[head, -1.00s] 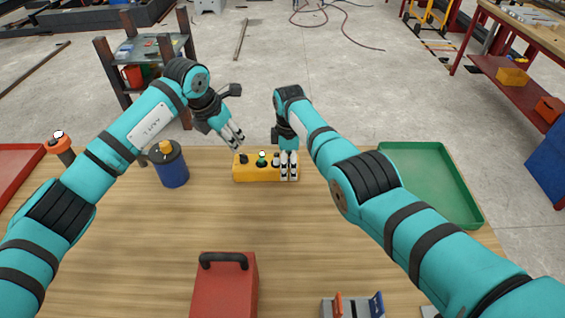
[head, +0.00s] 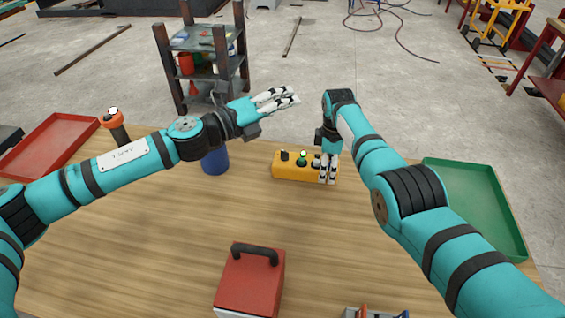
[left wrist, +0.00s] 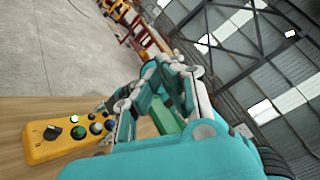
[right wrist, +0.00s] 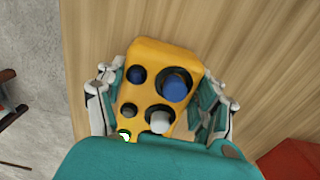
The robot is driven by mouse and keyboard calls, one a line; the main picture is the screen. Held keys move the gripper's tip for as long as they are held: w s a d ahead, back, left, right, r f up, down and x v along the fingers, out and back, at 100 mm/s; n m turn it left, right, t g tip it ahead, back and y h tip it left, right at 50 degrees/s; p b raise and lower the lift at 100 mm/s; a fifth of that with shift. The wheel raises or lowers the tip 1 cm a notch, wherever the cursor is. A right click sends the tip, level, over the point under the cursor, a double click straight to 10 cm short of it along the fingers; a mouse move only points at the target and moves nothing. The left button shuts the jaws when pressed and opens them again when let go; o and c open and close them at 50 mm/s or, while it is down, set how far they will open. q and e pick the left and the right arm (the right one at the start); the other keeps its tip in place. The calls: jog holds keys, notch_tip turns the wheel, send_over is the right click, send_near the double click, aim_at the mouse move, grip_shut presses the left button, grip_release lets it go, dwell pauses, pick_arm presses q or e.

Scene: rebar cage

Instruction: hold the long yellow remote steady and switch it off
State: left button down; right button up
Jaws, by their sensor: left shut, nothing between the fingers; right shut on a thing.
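The long yellow remote (head: 288,174) lies on the far part of the table. Its top carries a dark knob (left wrist: 53,132), a green button (left wrist: 78,132), and a blue knob (right wrist: 175,86) and white stick (right wrist: 159,122) toward its right end. A bright white-green spot (right wrist: 124,135) shows on it. My right gripper (head: 328,170) is shut around the remote's right end, one finger on each side. My left gripper (head: 292,97) is above and beyond the remote, apart from it, shut and empty, its fingers pointing right in the head view.
A blue can (head: 214,161) stands left of the remote, partly behind my left arm. An orange-topped tool (head: 116,127), red tray (head: 55,150), green tray (head: 478,205) and red toolbox (head: 248,282) are around. The middle of the table is clear.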

aim_at(285, 155)
pick_arm(q)
jog(key=s+a+f+n+g+y, duration=0.1)
jog(key=s+a+f+n+y, duration=0.3)
jog(key=f, duration=0.4)
jog(key=s+a+f+n+y, duration=0.3)
jog(key=s+a+f+n, duration=0.15)
jog(key=f, duration=0.45)
jog(key=x, duration=0.9)
jog(key=shift+w+d, duration=0.15)
jog(key=shift+d, duration=0.1)
jog(key=w+d, duration=0.2)
jog(key=w, duration=0.1)
jog(key=shift+f, duration=0.15)
jog(key=shift+w+d, duration=0.3)
jog(key=shift+w, duration=0.05)
jog(key=shift+d+y, duration=0.1)
jog(key=shift+y, duration=0.2)
jog(key=shift+w+d+n, duration=0.1)
jog(key=shift+d+n, duration=0.1)
jog(key=shift+n, duration=0.15)
jog(key=shift+d+y, duration=0.1)
jog(key=shift+y, duration=0.2)
